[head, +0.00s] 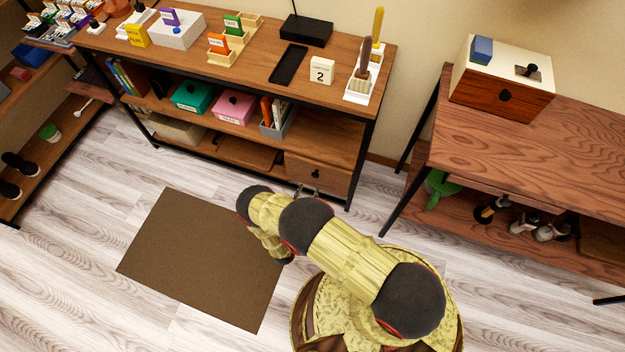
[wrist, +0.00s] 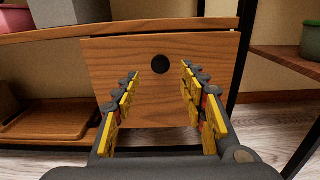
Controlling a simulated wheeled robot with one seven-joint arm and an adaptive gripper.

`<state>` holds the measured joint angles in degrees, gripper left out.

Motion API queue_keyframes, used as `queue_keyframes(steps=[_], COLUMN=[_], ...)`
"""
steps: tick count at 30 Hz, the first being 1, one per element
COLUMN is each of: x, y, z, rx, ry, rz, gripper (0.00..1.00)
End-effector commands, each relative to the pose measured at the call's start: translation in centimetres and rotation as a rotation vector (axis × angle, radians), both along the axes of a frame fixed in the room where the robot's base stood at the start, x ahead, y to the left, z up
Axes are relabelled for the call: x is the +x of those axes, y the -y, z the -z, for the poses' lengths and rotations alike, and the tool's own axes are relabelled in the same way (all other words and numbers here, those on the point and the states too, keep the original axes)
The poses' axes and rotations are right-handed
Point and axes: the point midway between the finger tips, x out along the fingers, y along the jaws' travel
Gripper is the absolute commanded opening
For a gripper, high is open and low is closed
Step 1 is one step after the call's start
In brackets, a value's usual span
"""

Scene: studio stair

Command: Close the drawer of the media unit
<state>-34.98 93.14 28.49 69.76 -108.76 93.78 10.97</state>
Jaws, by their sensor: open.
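The media unit (head: 225,72) is a long wooden shelf unit with a black frame. Its drawer (head: 318,172) is at the lower right, with a plain wooden front and a round black knob (head: 316,174). In the wrist view the drawer front (wrist: 155,105) faces me squarely, with the knob (wrist: 160,64) near its top middle. My gripper (wrist: 160,72) is open and empty, its yellow and grey fingers on either side of the knob in the picture. I cannot tell whether they touch the front, or how far out the drawer stands. In the head view my gripper (head: 308,190) is just before the drawer, partly hidden by my arm.
A wooden tray (wrist: 48,120) lies on the lower shelf left of the drawer. A black leg (wrist: 240,60) stands close on the right. A brown mat (head: 205,255) lies on the floor. Another table (head: 530,150) stands at the right, with items on its lower shelf.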

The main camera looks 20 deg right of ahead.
Motion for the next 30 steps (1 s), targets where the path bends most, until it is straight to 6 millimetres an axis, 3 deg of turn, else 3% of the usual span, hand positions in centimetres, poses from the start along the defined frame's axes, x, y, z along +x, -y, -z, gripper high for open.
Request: queue_keyframes(steps=[13, 25, 30], x=[4.9, 5.5, 5.5], y=[3.6, 4.0, 4.0], z=[0.2, 0.0, 0.0], rx=[-0.001, -0.002, -0.002], ry=[-0.002, -0.003, -0.003], rz=[0.004, 0.002, 0.002], gripper=[0.42, 0.42, 0.33])
